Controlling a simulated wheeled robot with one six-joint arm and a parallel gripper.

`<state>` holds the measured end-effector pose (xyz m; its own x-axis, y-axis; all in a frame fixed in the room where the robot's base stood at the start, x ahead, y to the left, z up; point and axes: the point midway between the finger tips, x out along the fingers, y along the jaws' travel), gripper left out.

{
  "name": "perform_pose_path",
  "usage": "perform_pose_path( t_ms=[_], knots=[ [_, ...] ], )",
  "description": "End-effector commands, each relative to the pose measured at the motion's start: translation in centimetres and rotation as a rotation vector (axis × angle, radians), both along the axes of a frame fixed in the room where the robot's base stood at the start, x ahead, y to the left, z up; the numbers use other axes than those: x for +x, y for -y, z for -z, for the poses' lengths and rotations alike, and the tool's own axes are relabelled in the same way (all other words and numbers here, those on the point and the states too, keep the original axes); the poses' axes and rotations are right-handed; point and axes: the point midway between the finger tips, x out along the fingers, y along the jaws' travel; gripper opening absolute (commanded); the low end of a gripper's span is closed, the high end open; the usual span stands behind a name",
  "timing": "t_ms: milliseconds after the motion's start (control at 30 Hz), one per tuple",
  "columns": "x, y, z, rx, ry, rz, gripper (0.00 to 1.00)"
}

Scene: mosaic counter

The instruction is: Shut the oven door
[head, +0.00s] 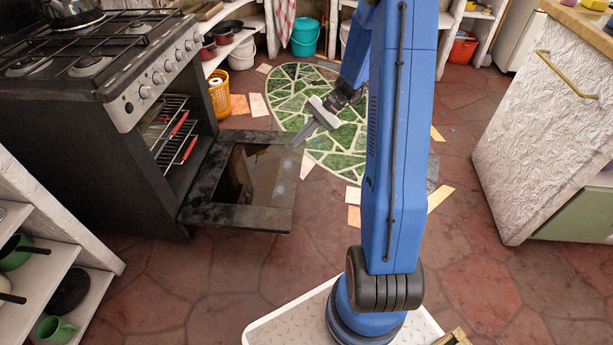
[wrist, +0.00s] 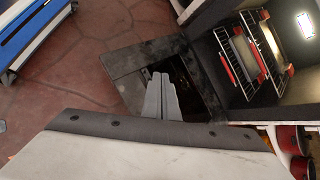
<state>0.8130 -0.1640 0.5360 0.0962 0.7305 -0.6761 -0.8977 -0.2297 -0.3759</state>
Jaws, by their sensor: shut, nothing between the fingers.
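The oven (head: 160,90) is black with a gas hob on top and a row of knobs on its front. Its door (head: 262,217) is hinged at the bottom and lies open, roughly level, out over the floor, with a dark glass pane. Wire racks with red parts (head: 178,138) show inside the oven. My gripper (head: 299,141) is shut and empty, beyond the door's far outer corner in the head view. In the wrist view my gripper's fingers (wrist: 162,82) point over the open door (wrist: 128,72); I cannot tell whether they touch it. The oven racks (wrist: 243,58) are to the right there.
A green mosaic (head: 345,150) is set in the floor beyond the door, with loose tiles around it. An orange basket (head: 238,104) and a teal bucket (head: 305,38) stand behind. A white cabinet (head: 545,140) is at right. Open floor lies between.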

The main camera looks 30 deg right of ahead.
Motion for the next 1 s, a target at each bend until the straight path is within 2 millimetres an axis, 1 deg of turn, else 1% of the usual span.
perform_pose_path(
  t_ms=[33,200,367,500,567,733,900,1000],
  knots=[
    [0.6,0.8,1.5,0.026,-0.02,0.032,0.0],
    [2.4,3.3,5.7,0.109,-0.069,0.143,0.0],
    [3.7,5.6,10.1,0.183,-0.115,0.248,0.0],
    [4.5,7.7,14.1,0.249,-0.153,0.342,0.0],
    [4.7,8.6,15.9,0.278,-0.169,0.383,0.0],
    [5.0,11.1,21.1,0.354,-0.211,0.501,0.0],
    [4.8,13.4,26.5,0.428,-0.253,0.618,0.0],
    [4.6,14.5,29.3,0.465,-0.271,0.678,0.0]
  ],
)
